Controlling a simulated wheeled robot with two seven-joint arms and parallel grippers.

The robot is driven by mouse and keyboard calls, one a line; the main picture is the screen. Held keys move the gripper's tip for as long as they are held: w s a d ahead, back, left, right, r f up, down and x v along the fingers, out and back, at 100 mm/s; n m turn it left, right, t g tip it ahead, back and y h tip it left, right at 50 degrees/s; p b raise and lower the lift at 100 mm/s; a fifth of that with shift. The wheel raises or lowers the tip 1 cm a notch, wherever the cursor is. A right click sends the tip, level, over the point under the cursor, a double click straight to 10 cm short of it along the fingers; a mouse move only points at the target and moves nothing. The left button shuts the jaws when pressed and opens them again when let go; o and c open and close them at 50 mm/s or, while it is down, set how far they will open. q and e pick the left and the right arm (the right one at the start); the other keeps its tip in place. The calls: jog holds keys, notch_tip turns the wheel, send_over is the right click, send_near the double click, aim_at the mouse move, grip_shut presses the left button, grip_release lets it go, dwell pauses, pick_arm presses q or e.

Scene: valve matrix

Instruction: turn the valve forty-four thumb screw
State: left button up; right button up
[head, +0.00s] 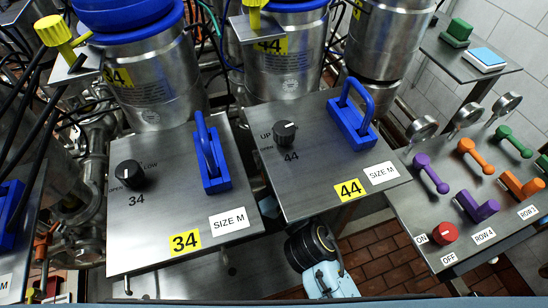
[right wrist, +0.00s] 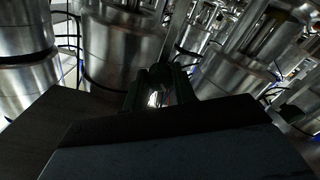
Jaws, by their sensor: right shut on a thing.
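The valve 44 plate (head: 312,178) is a grey metal panel with a yellow "44" label (head: 349,189), a black knob (head: 285,133) and a blue handle (head: 352,122). My right arm comes up from below to the plate's front edge in the head view. Its fingers are hidden under the plate there. In the right wrist view my right gripper (right wrist: 158,90) has dark fingers shut around a small shiny metal piece (right wrist: 155,98), which fits the thumb screw under plate 44. Its shape and turn angle are too dark to tell. My left gripper is not in view.
The valve 34 plate (head: 165,225) stands left, with its own knob (head: 130,174) and blue handle (head: 210,155). A panel of coloured levers (head: 425,210) stands right. Steel cylinders (head: 285,70) rise behind. Tiled floor (head: 385,262) shows between the plates and lever panel.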

jog(key=shift+n, duration=4.5)
jog(key=o, duration=1)
jog(key=shift+b+v, duration=1.8)
jog(key=shift+v, duration=4.95)
jog(key=shift+r, duration=0.1)
